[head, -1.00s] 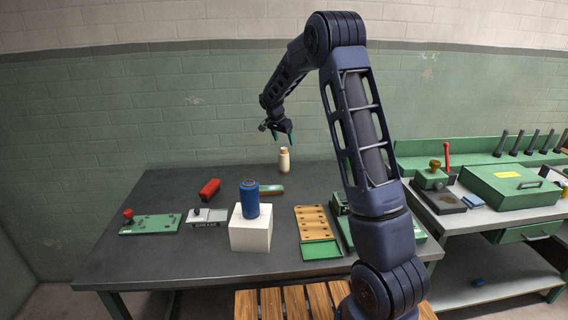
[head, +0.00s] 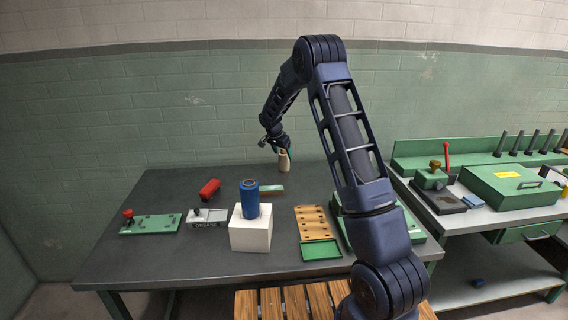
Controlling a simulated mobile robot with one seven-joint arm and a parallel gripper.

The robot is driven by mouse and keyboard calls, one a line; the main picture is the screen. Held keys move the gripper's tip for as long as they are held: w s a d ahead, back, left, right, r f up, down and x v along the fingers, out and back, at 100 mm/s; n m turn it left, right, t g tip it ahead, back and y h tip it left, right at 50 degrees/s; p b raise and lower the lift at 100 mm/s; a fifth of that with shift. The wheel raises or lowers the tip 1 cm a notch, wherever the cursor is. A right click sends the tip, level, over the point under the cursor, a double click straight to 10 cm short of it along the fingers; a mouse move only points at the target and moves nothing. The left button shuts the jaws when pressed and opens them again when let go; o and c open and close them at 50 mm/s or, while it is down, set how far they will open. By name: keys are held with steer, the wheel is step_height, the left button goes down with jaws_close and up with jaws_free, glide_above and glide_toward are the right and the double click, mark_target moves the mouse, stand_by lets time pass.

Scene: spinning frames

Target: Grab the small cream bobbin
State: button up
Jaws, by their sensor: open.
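The small cream bobbin (head: 285,163) stands upright near the back edge of the dark table. My gripper (head: 282,150) is open and has its fingers down at the upper part of the bobbin. The fingers partly cover the bobbin's top. I cannot tell whether they touch it or whether both sides of it are straddled.
A blue spool (head: 249,199) stands on a white block (head: 250,233) at the front middle. The table (head: 160,262) is clear at front left.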

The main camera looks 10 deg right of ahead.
steer(key=x, duration=0.4)
steer(key=shift+w+d, duration=0.2)
steer(key=shift+w, duration=0.1)
steer(key=c, duration=1.1)
steer(key=shift+r, duration=0.1)
steer(key=shift+c, duration=0.2)
